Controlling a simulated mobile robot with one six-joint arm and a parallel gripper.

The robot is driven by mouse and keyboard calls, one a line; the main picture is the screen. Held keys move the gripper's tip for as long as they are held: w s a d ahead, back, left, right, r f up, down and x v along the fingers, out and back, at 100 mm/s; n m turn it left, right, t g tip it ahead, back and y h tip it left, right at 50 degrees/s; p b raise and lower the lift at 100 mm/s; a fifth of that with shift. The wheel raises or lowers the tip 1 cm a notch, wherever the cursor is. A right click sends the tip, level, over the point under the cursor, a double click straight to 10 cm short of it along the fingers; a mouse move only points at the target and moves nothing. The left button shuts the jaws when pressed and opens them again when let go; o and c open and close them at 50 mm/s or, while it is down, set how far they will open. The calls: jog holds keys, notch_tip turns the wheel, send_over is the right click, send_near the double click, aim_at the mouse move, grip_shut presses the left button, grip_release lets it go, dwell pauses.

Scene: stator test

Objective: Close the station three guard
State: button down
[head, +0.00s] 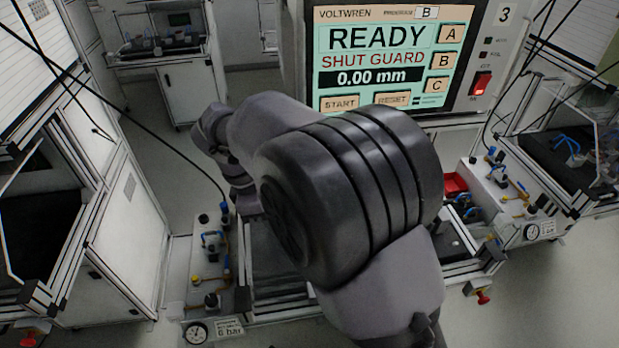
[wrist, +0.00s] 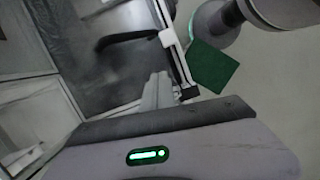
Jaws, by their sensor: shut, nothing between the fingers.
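The station three panel (head: 385,55) stands behind my arm in the head view, marked "3". Its screen reads READY, SHUT GUARD and 0.00 mm. Below it lies the station bed (head: 275,275), largely hidden by my arm. I cannot make out the guard for certain in the head view. In the wrist view a framed, see-through panel (wrist: 95,55), possibly the guard, fills the upper left, with a pale rail along its right side. My gripper (wrist: 158,88) is shut and empty, close beside that rail; I cannot tell if it touches. In the head view my arm hides the fingers.
Valve blocks with blue handles and gauges flank the bed at left (head: 208,262) and right (head: 510,195). Other framed stations stand at left and right. A green square (wrist: 212,67) shows in the wrist view.

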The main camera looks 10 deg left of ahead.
jog(key=b+x, duration=0.3)
jog(key=x, duration=0.7)
jog(key=shift+s+b, duration=0.1)
jog(key=shift+b, duration=0.2)
jog(key=d, duration=0.3)
jog(key=shift+w+d+b, duration=0.15)
jog(key=shift+w+b, duration=0.1)
jog(key=shift+b, duration=0.1)
jog(key=shift+w+d+r, duration=0.1)
jog(key=shift+d+r, duration=0.05)
jog(key=shift+d, duration=0.2)
jog(key=shift+w+d+r+p, duration=0.15)
jog(key=shift+d+p, duration=0.15)
jog(key=shift+d, duration=0.3)
jog(key=w+d+p, duration=0.3)
jog(key=d+p, duration=0.1)
jog(key=d, duration=0.7)
jog(key=w+d+p, duration=0.4)
jog(key=d, duration=0.6)
jog(key=w+d+p, duration=0.3)
jog(key=d+p, duration=0.1)
jog(key=d, duration=0.7)
jog(key=shift+w+d, duration=0.25)
jog(key=shift+d, duration=0.05)
